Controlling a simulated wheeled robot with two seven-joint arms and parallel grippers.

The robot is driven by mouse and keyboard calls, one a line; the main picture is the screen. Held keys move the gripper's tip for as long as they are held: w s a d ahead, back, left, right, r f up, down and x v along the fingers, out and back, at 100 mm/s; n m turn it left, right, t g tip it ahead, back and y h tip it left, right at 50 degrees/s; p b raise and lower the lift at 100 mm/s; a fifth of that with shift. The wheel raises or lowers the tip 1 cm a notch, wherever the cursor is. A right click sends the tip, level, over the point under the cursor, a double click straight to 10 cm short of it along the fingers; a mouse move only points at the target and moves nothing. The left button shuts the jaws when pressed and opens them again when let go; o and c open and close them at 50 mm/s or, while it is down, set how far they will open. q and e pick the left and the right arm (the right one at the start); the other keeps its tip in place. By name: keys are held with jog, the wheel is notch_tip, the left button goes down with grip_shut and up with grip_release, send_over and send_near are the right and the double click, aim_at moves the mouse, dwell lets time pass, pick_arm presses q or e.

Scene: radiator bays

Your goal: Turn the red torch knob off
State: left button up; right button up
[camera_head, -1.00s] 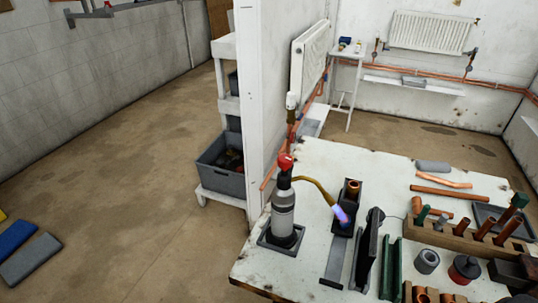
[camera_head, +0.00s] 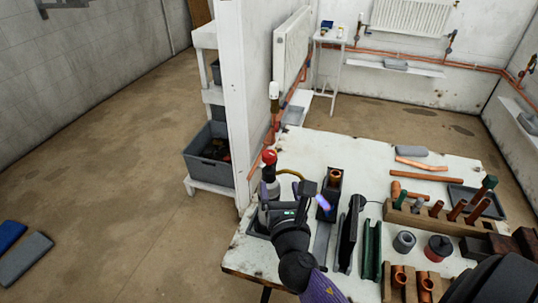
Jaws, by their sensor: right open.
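The torch's red knob (camera_head: 269,157) sits on top of the upright torch at the near left of the workbench. A bluish-purple flame (camera_head: 323,203) shows at the torch's nozzle end, beside a dark block holding a copper fitting (camera_head: 335,176). My right gripper (camera_head: 286,189) is open in front of the torch, its fingers pointing away from me. In the picture it lies just below and right of the red knob, and it hides most of the torch body and part of the brass tube. I cannot tell whether it touches the torch. My left gripper is not in view.
A white partition (camera_head: 243,100) stands close behind the torch. Open floor lies to the left.

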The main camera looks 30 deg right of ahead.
aim_at(270, 162)
jog(key=w+d, duration=0.1)
jog(key=w, duration=0.2)
jog(key=w+d+n, duration=0.1)
jog(key=w, duration=0.2)
jog(key=w+d+n+b, duration=0.1)
jog(key=w, duration=0.2)
jog(key=shift+w+d+r+t, duration=0.2)
jog(key=shift+w+d+t, duration=0.1)
jog(key=shift+w, duration=0.1)
jog(key=shift+c, duration=0.4)
jog(key=shift+a, duration=0.1)
grip_shut()
